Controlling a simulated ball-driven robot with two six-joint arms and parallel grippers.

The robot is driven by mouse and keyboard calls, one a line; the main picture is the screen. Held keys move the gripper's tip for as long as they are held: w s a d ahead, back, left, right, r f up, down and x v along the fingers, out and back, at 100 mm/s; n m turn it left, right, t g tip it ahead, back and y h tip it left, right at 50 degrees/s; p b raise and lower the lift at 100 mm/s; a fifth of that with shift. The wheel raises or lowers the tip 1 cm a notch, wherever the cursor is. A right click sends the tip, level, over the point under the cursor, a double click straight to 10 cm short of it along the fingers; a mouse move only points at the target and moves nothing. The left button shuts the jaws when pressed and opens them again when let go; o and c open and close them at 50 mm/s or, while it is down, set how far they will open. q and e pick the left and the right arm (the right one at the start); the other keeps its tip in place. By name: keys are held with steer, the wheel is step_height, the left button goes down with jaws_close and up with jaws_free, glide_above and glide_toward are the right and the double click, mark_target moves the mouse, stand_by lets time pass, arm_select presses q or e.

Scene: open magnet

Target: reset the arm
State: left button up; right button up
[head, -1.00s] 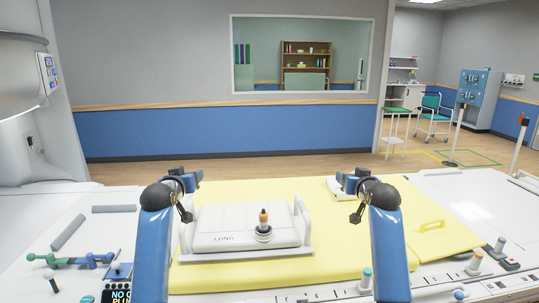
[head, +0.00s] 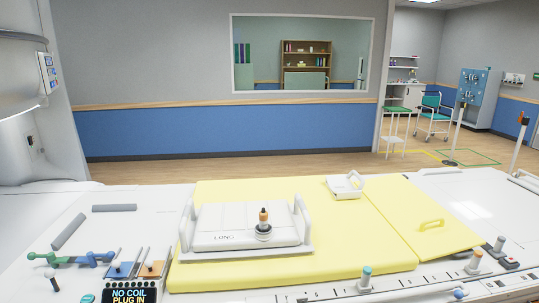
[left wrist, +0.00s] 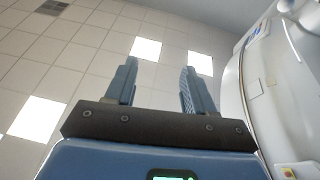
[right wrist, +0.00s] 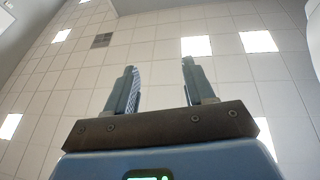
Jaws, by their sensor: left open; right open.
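My left gripper (left wrist: 158,88) shows in the left wrist view with its two fingers apart and nothing between them. It points up toward the tiled ceiling, with the white curved scanner housing (left wrist: 260,90) at the right. My right gripper (right wrist: 160,85) shows in the right wrist view, also open and empty, facing the ceiling. Neither arm shows in the head view.
A yellow mat (head: 340,255) covers the middle of the white table. On it lie a white coil marked LONG (head: 215,220) with a knobbed plug (head: 263,225) and a smaller white box (head: 344,187). Space above the table is clear.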

arm_select(q)
steer(key=s+f+g, duration=0.1)
steer(key=s+f, duration=0.2)
steer(key=s, duration=0.4)
steer(key=s+f+g, duration=0.2)
steer(key=s+f, duration=0.1)
steer(key=s, duration=0.5)
steer(key=s+d+f+g, duration=0.1)
steer(key=s+f, duration=0.2)
steer(key=s, duration=0.4)
steer(key=shift+s+f+m+h, duration=0.15)
steer(key=shift+f+m+h, duration=0.15)
steer(key=shift+f+h, duration=0.1)
arm_select(e)
steer(key=s+f+g, duration=0.2)
steer(key=s+f, duration=0.2)
steer(key=s, duration=0.7)
steer(key=s+a+f+g, duration=0.1)
steer(key=s+f, duration=0.4)
steer(key=s, duration=0.6)
steer(key=shift+s+a+f+n+g+y, duration=0.25)
steer(key=shift+n+g+y, duration=0.15)
steer(key=shift+g, duration=0.3)
